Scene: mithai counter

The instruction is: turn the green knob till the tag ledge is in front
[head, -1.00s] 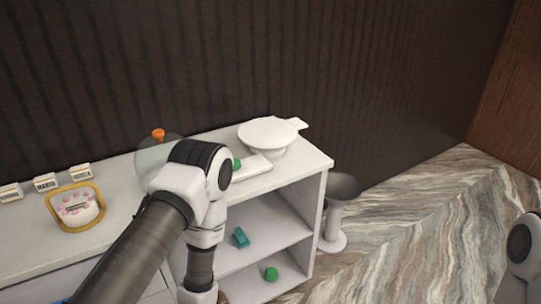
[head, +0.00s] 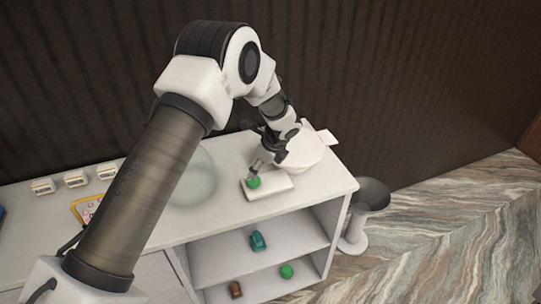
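The green knob (head: 253,183) sits on a white block (head: 279,187) near the right end of the counter. Behind it is a round white turntable (head: 310,157), partly hidden by my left arm. A flat white tab, apparently the tag ledge (head: 327,137), sticks out from its far right side, toward the wall. My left gripper (head: 256,169) points down just above the knob, close to it or touching; I cannot tell which. Its fingers are too small to tell if they are open or shut. My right gripper is out of view.
A clear dome (head: 193,178) stands left of the knob, partly behind my arm. White label cards (head: 76,179) and a yellow-rimmed tray (head: 84,207) are further left. Teal (head: 258,240), green (head: 287,271) and brown (head: 236,289) items lie on the shelves below.

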